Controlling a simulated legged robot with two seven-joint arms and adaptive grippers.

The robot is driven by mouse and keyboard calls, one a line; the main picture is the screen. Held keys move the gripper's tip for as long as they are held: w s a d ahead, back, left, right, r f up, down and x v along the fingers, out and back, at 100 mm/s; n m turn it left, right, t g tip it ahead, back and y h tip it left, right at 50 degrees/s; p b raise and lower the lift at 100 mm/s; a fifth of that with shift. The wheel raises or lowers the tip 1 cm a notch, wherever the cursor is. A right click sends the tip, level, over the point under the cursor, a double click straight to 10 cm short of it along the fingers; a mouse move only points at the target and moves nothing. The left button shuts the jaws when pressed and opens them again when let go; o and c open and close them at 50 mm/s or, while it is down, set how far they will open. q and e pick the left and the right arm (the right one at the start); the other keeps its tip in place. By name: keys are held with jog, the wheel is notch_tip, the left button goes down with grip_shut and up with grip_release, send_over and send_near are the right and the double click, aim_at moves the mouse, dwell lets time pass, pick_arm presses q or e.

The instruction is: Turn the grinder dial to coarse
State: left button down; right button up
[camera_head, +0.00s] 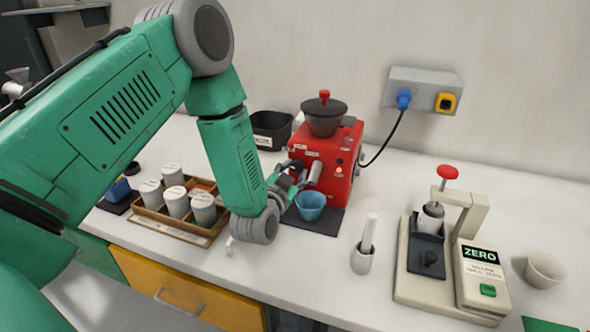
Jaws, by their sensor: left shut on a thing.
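The red grinder (343,165) stands at the back of the counter, with a dark hopper (323,120) and a red knob on its lid. A pale spout (315,172) sticks out of its front. My left arm comes in from the left, and my left gripper (290,180) is at the front left of the grinder, beside the spout. Its jaws are shut at the grinder's front, where the dial appears to be; the fingers hide the dial, so its setting cannot be read. My right gripper is out of view.
A blue cup (310,206) sits below the spout on a dark mat (318,226). A wooden tray (180,230) with several lidded canisters is at left. A white holder (362,260) and a weighing station (425,288) stand at right, with a white cup (545,270).

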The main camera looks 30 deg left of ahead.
pick_arm(q)
jog(key=shift+w+r+m, duration=0.15)
jog(key=shift+r+m, duration=0.15)
jog(key=shift+m, duration=0.9)
jog(key=c, duration=1.2)
grip_release()
jog(key=shift+f, duration=0.1)
jog(key=shift+f, duration=0.15)
